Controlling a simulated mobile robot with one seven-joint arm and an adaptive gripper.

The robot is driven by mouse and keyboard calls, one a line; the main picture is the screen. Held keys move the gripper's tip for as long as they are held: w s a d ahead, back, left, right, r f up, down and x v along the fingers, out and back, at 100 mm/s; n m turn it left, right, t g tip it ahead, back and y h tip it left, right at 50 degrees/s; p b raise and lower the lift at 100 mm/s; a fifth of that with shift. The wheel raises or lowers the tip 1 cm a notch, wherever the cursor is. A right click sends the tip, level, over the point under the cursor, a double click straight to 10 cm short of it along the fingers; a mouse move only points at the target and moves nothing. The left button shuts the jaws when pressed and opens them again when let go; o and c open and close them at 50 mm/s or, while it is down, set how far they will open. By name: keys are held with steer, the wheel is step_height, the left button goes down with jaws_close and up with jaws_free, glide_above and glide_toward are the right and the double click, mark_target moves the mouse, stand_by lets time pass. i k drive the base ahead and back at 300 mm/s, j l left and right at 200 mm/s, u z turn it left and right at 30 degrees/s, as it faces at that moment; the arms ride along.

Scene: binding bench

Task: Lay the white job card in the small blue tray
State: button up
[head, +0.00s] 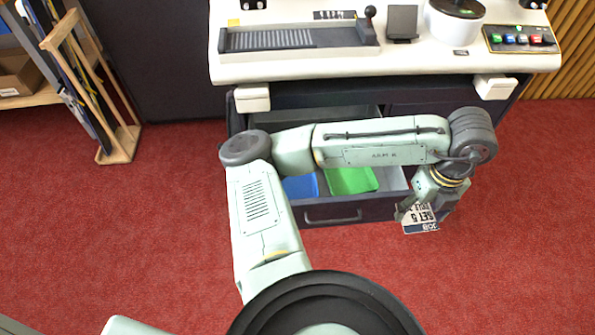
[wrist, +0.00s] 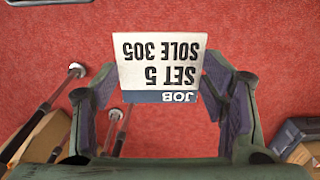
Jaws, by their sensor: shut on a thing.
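The white job card (wrist: 160,65) has a dark blue band and black print, upside down in the wrist view. My gripper (wrist: 165,95) is shut on it, with a finger at each side edge. In the head view the card (head: 420,217) hangs under my gripper (head: 428,203), over the red floor just right of the open drawer. The small blue tray (head: 300,187) lies in the drawer, left of a green tray. My arm hides part of it. No other thing shows in the visible part of the blue tray.
The open drawer (head: 335,213) also holds the green tray (head: 352,181); bare drawer floor shows at its right. The bench top (head: 300,66) stands above and behind, with a white pot (head: 455,22) and a button panel (head: 519,39). A wooden rack (head: 122,150) stands far left.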

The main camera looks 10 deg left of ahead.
mark_target(292, 183)
steer(key=i+j, duration=0.1)
steer(key=j, duration=0.3)
steer(key=i+j, duration=0.15)
steer(key=j, duration=0.25)
steer(key=i+j, duration=0.1)
steer(key=j, duration=0.35)
steer(key=i+j, duration=0.15)
steer(key=j, duration=0.25)
